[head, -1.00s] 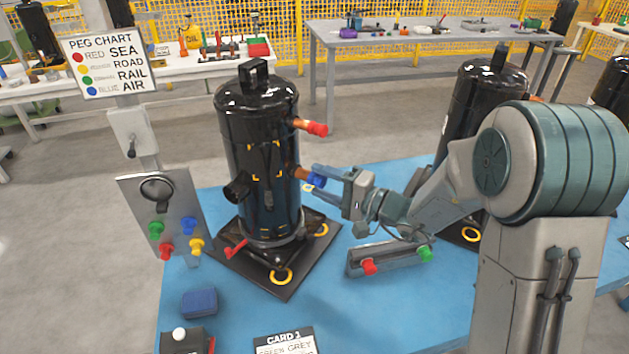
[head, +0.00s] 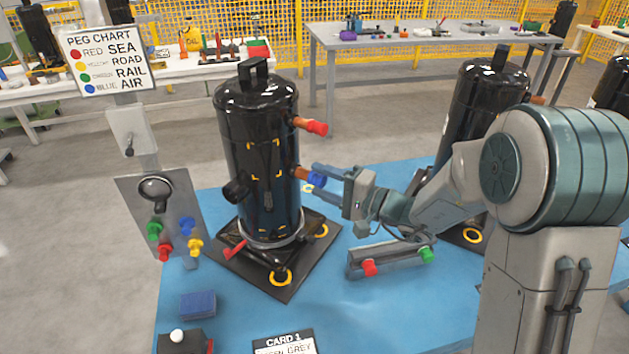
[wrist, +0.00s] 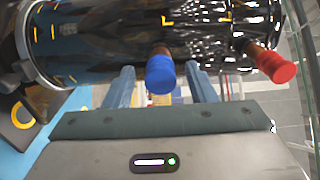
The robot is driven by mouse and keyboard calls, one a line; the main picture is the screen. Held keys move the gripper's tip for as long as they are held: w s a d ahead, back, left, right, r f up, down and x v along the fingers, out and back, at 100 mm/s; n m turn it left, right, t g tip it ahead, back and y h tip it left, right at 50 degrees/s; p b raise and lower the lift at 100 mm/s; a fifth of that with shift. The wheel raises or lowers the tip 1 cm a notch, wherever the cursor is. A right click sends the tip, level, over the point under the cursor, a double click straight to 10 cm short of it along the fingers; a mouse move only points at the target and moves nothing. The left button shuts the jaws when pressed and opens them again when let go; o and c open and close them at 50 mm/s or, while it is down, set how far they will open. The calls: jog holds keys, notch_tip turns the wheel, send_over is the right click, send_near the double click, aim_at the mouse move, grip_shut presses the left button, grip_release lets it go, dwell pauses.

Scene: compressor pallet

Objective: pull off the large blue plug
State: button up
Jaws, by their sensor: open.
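The large blue plug (head: 317,179) caps the end of the lower copper pipe on the right side of the black compressor (head: 262,140). It also shows in the wrist view (wrist: 160,74). My gripper (head: 310,177) is open at the plug, with its two blue fingers on either side. In the wrist view the plug sits between the left and right fingers (wrist: 160,86), with a gap visible on each side. The fingers hold nothing.
A red plug (head: 317,128) caps the pipe above and also shows in the wrist view (wrist: 277,67). A panel with coloured pegs (head: 160,205) stands left. A grey block (head: 385,260) with red and green plugs lies on the blue table (head: 340,300). Another black compressor (head: 485,110) stands behind my arm.

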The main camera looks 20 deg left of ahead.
grip_shut()
jog(key=shift+d+f, duration=0.1)
jog(key=shift+d, duration=0.05)
jog(key=shift+d, duration=0.15)
jog(key=shift+b+v, duration=1)
jog(key=shift+v, duration=1.75)
jog(key=shift+s, duration=0.1)
